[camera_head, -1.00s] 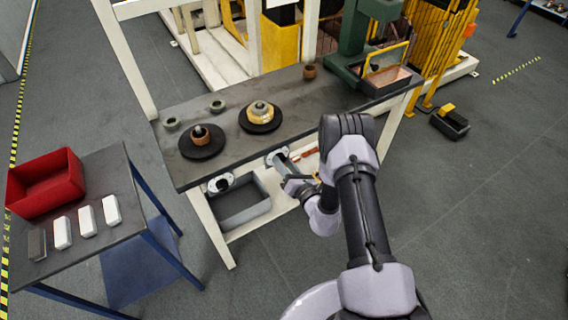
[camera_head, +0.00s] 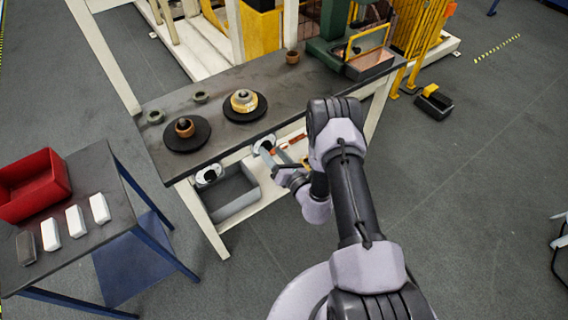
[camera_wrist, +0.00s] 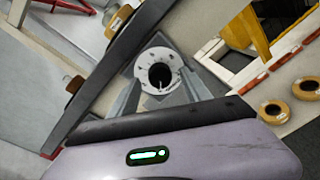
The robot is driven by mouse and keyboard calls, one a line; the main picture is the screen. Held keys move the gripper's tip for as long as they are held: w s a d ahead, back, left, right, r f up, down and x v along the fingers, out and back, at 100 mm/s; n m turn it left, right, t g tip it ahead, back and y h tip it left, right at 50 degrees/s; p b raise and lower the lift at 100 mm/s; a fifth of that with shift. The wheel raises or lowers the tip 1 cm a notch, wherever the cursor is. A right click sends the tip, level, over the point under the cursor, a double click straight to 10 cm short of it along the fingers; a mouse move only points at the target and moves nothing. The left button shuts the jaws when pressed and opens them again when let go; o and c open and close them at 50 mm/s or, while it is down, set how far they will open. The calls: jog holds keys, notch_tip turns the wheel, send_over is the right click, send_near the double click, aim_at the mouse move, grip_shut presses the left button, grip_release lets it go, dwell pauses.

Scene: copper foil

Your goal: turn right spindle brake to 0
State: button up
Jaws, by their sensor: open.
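The right spindle brake is a pale round dial (camera_head: 264,143) on the front edge of the dark workbench (camera_head: 290,95). In the wrist view it shows as a white ring (camera_wrist: 146,61) with bolt-like spots and a dark round centre. Its setting is too small to read. My gripper (camera_head: 271,157) is in front of this dial. In the wrist view the two grey fingers of my gripper (camera_wrist: 160,88) are apart, one on each side of the dark centre, with nothing held. Whether they touch the dial cannot be told. A second, similar dial (camera_head: 209,174) sits further left on the bench edge.
Two black turntables (camera_head: 203,141) (camera_head: 262,110) with copper-coloured parts stand on the bench. A grey bin (camera_head: 237,200) is below it. A side table with a red bin (camera_head: 62,181) is at the left. Open floor lies to the right.

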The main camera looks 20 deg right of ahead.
jog(key=p+v, duration=0.3)
jog(key=v, duration=1.3)
jog(key=shift+p, duration=0.4)
jog(key=shift+s+r, duration=0.1)
jog(key=shift+r, duration=0.05)
